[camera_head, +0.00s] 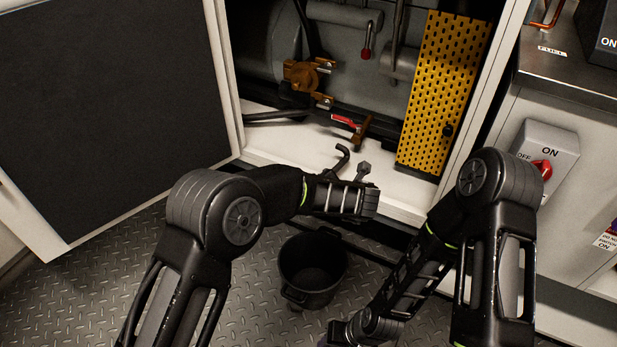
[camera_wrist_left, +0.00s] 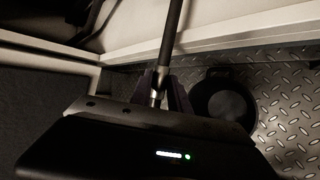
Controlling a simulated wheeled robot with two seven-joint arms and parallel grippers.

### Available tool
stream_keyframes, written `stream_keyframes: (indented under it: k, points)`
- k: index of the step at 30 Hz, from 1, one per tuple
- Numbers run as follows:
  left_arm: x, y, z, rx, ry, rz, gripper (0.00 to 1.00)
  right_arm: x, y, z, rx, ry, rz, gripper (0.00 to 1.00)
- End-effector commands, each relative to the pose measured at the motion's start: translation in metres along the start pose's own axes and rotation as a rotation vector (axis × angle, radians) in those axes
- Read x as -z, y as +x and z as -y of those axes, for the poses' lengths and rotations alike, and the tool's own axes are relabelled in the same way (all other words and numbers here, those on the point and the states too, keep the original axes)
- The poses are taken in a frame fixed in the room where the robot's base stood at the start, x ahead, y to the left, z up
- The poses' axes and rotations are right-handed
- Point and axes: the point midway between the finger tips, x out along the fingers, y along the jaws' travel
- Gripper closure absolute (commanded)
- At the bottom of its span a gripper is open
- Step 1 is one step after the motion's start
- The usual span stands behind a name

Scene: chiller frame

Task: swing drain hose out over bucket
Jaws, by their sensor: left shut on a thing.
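The black bucket (camera_head: 312,284) stands on the floor in front of the cabinet. It also shows in the left wrist view (camera_wrist_left: 225,103), just right of the fingers. The dark drain hose (camera_wrist_left: 172,35) runs down from the top of the wrist view to a metal end between the fingers of my left gripper (camera_wrist_left: 165,96). That gripper is shut on it. In the head view a short curved dark piece (camera_head: 342,156), perhaps the hose, shows above my left wrist at the cabinet sill; my arm hides the grip. My right gripper (camera_head: 338,335) is low at the bottom edge, its jaws unclear.
The open cabinet holds a red-handled valve (camera_head: 346,122), brass fittings (camera_head: 302,76) and a yellow perforated guard (camera_head: 442,90). Its dark door panel (camera_head: 105,100) stands open at left. A switch box (camera_head: 537,160) is at right. Diamond-plate floor is clear left of the bucket.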

Motion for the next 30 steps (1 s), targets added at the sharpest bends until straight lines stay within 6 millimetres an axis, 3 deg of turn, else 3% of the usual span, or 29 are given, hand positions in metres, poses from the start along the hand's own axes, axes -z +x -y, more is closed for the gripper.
stream_keyframes:
  k: [9,22,23,30]
  points:
    - [-0.008,-0.011,0.014,-0.03,-0.076,-0.084,1.0,-0.002,-0.011,0.003,0.0,-0.001,0.008,0.64]
    - [-0.009,-0.011,0.015,-0.034,-0.084,-0.092,1.0,-0.002,-0.012,0.003,0.0,-0.001,0.008,0.64]
    - [-0.009,-0.011,0.015,-0.034,-0.084,-0.092,0.78,-0.002,-0.012,0.003,0.0,-0.001,0.008,0.64]
    - [-0.009,-0.012,0.015,-0.035,-0.084,-0.091,0.58,-0.002,-0.012,0.003,0.0,0.0,0.008,0.64]
